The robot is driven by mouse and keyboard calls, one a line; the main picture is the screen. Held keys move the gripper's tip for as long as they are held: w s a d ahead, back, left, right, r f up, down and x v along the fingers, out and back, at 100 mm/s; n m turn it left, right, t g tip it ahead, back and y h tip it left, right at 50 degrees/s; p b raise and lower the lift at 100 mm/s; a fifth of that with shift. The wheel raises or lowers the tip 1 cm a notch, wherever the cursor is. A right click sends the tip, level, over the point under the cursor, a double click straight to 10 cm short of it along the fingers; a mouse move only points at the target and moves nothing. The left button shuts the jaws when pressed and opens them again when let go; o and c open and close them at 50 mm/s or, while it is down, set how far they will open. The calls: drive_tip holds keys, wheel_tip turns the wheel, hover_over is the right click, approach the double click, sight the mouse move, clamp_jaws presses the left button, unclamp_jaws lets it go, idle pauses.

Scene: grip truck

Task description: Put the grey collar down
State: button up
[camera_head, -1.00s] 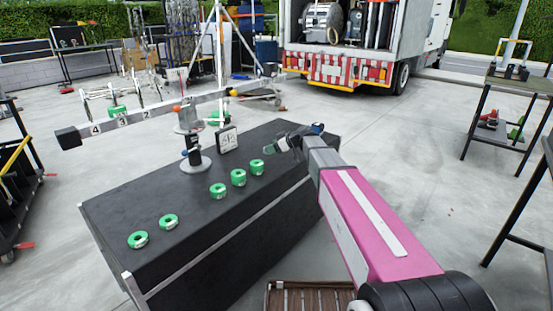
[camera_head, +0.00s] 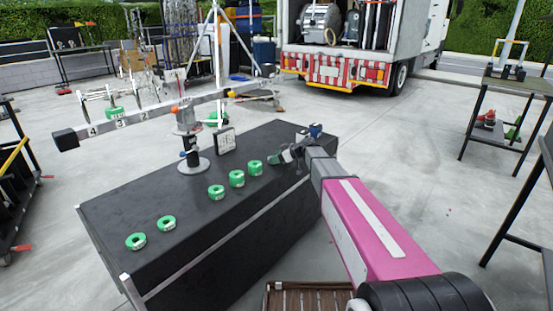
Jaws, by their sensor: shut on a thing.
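My gripper (camera_head: 283,157) is at the far right end of the black case's top (camera_head: 215,200), low over the surface. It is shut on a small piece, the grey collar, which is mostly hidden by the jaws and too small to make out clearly. A green patch shows at the jaw tips. I cannot tell whether the held piece touches the top. Several green collars lie flat in a loose row to the left; the nearest to my gripper is a green collar (camera_head: 255,168).
A stand (camera_head: 191,150) carries a long numbered beam (camera_head: 130,120) across the left side. A small framed plate (camera_head: 225,141) stands beside it. A truck (camera_head: 350,65) stands behind, and tables stand at right (camera_head: 505,85).

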drive_tip(key=shift+f, duration=0.15)
drive_tip(key=o, duration=1)
drive_tip(key=shift+c, duration=0.2)
drive_tip(key=shift+s+d+r, duration=0.1)
drive_tip(key=shift+d+r, duration=0.15)
drive_tip(key=shift+r, duration=0.05)
drive_tip(key=v, duration=1.1)
drive_tip(key=s+d+f+m+g+h, duration=0.1)
drive_tip(key=s+d+f+m+h, duration=0.3)
drive_tip(key=s, duration=0.6)
drive_tip(key=s+d+f+m+g+h, duration=0.1)
drive_tip(key=s+d+f+m+h, duration=0.3)
drive_tip(key=s+f, duration=0.3)
drive_tip(key=s+d+f+m+g+h, duration=0.2)
drive_tip(key=s+d+f+m, duration=0.3)
drive_tip(key=s, duration=0.8)
drive_tip(key=shift+s+f+m+h, duration=0.25)
drive_tip(key=shift+f+m+h, duration=0.35)
drive_tip(key=shift+f+h, duration=0.25)
